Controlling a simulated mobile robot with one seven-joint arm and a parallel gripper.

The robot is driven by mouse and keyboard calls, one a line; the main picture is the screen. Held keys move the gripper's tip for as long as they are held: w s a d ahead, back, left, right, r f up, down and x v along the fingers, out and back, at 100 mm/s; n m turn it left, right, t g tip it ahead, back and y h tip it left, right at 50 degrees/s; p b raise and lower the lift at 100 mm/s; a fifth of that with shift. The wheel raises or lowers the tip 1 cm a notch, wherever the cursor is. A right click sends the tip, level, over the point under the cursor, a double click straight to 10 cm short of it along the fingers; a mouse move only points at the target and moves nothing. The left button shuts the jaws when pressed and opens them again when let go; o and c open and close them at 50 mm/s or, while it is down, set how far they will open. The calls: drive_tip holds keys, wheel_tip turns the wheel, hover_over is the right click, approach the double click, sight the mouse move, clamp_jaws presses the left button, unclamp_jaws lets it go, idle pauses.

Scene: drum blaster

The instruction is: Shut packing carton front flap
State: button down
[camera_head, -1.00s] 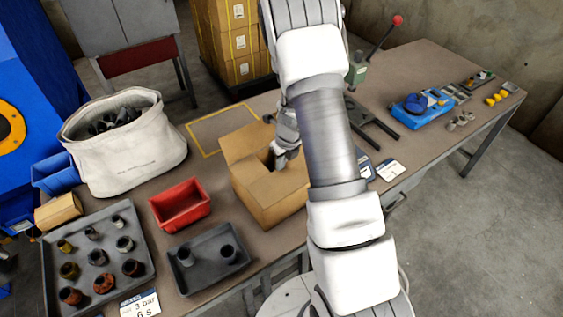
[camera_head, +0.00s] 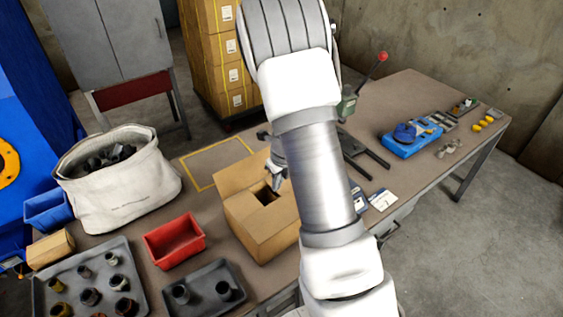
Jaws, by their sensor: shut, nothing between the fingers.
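The packing carton (camera_head: 262,229) is a brown cardboard box on the workbench, left of my arm. Its top shows a dark opening, with one flap (camera_head: 238,177) standing up at the back left. A front panel lies around the near side of the opening; I cannot tell how far the front flap is folded. My gripper (camera_head: 277,186) is shut and empty, pointing down at the carton's opening. I cannot tell whether it touches cardboard. My arm hides the carton's right side.
A red bin (camera_head: 174,243) and a dark tray (camera_head: 203,292) with two cups stand left of and in front of the carton. A white sack (camera_head: 120,185) is at the left. A lever press (camera_head: 347,104) stands behind my arm. A yellow-outlined area (camera_head: 203,182) behind the carton is clear.

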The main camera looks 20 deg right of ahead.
drive_tip(key=s+a+r+n+y, duration=0.1)
drive_tip(key=s+a+r+n, duration=0.2)
drive_tip(key=r, duration=0.6)
drive_tip(key=s+a+r+n, duration=0.1)
drive_tip(key=s+r+n, duration=0.25)
drive_tip(key=r, duration=0.45)
drive_tip(key=s+a+r+n+t, duration=0.1)
drive_tip(key=s+a+r+n, duration=0.1)
drive_tip(key=s+r+n, duration=0.3)
drive_tip(key=s+a+r+n+t+h, duration=0.1)
drive_tip(key=s+r+n, duration=0.5)
drive_tip(key=s+n, duration=0.7)
drive_tip(key=a+n+t, duration=0.1)
drive_tip(key=a+n, duration=0.1)
drive_tip(key=n, duration=0.6)
drive_tip(key=shift+a+h, duration=0.15)
drive_tip(key=shift+h, duration=0.15)
drive_tip(key=shift+r+n, duration=0.2)
drive_tip(key=shift+n, duration=0.05)
